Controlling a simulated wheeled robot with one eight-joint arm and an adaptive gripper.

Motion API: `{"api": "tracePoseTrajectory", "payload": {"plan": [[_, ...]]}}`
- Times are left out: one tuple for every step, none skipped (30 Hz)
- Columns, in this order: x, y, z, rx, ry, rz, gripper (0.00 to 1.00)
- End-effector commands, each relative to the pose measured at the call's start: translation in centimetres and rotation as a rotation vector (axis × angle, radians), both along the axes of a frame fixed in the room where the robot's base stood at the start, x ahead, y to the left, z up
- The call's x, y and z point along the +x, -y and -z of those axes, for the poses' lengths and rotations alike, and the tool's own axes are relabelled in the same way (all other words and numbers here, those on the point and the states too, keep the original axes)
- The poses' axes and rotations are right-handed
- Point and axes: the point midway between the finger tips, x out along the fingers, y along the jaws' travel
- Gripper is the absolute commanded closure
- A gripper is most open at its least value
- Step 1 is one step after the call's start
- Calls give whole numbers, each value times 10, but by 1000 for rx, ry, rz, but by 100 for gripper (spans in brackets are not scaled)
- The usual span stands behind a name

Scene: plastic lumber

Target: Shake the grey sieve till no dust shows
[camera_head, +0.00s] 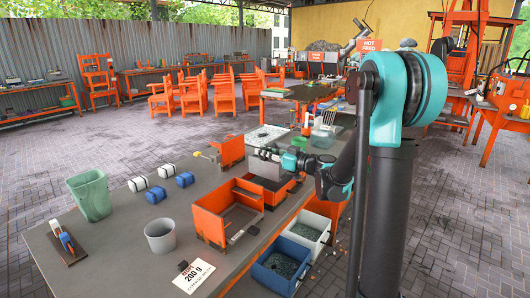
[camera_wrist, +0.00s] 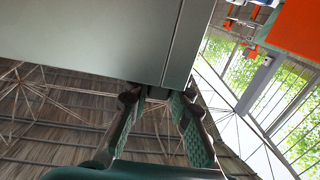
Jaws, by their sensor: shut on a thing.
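The grey sieve seems to be the grey box-shaped thing (camera_head: 266,168) at my gripper (camera_head: 268,154), over the bench's right side in the head view. In the wrist view, a wide grey wall (camera_wrist: 90,40) fills the top left. My gripper's two ridged fingers (camera_wrist: 158,97) meet the wall's lower edge and are shut on it.
An open orange box (camera_head: 210,227) stands in front, and another orange piece (camera_head: 231,150) stands just left of the sieve. A white bin (camera_head: 323,226) and blue bin (camera_head: 258,276) hold granules beside the bench. A green bucket (camera_head: 90,197) and grey bucket (camera_head: 160,238) stand left.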

Motion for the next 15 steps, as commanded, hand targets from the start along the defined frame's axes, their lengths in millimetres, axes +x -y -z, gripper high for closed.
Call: {"api": "tracePoseTrajectory", "payload": {"plan": [[-7,-5,0,0,0,-3,100],[-12,-8,0,0,0,-3,100],[-18,-12,0,0,0,-4,100],[-22,-15,0,0,0,-5,100],[-27,-18,0,0,0,-5,100],[-31,-21,0,0,0,-4,100],[-34,-22,0,0,0,-4,100],[-35,-23,0,0,0,-3,100],[-35,-23,0,0,0,-3,100],[-35,-23,0,0,0,-2,100],[-35,-23,0,0,0,-2,100],[-35,-23,0,0,0,-2,100],[-35,-23,0,0,0,-2,100],[-35,-22,0,0,0,-2,100],[-34,-22,0,0,0,-2,100]]}}
